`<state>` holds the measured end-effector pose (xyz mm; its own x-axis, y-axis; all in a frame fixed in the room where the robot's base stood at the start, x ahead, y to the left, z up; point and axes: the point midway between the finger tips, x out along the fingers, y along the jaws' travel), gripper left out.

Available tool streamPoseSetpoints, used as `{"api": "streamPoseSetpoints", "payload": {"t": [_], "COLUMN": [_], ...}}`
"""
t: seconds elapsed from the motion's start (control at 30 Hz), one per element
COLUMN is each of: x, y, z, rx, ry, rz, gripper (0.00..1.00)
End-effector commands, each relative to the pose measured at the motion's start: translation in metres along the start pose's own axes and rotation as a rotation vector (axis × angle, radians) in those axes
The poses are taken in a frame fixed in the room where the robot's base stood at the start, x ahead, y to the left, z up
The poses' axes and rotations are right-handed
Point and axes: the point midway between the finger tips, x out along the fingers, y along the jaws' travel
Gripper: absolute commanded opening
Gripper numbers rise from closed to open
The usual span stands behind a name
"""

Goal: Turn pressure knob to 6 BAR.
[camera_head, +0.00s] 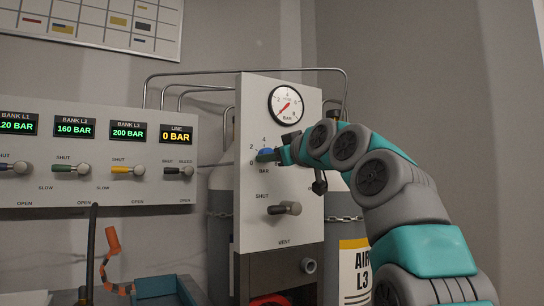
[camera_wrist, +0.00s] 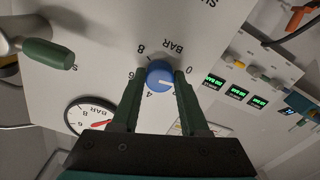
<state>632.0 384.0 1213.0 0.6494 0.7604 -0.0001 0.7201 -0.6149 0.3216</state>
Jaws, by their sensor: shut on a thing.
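The blue pressure knob (camera_head: 266,153) sits on the grey-white upright panel (camera_head: 250,215), ringed by a printed BAR scale. My gripper (camera_head: 277,155) is at the knob from the right and hides part of the dial. In the wrist view the two dark green fingers of my gripper (camera_wrist: 158,78) are shut on either side of the blue knob (camera_wrist: 157,73). The knob's white mark points to the right in that picture, near the 2 side of the scale; the exact value is hard to tell. The round gauge (camera_head: 287,104) has its red needle at lower left, near zero.
A shut/vent lever (camera_head: 284,208) sticks out below the knob. The left panel (camera_head: 100,190) has several levers and displays; its LINE display (camera_head: 177,136) reads 0 BAR. A cylinder marked AIR L3 (camera_head: 355,268) stands behind my arm. A blue tray (camera_head: 158,287) lies lower left.

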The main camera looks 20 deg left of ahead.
Motion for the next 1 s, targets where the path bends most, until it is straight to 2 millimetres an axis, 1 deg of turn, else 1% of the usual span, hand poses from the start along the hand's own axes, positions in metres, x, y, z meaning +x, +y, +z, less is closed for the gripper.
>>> {"api": "streamPoseSetpoints", "payload": {"t": [0.13,1.0], "x": [-0.0007,0.0002], "y": [-0.0009,-0.0015], "z": [-0.0020,-0.0014], "rx": [0.088,0.918], "ry": [0.001,0.000], "rz": [-0.002,0.000], "gripper": [0.00,0.00]}}
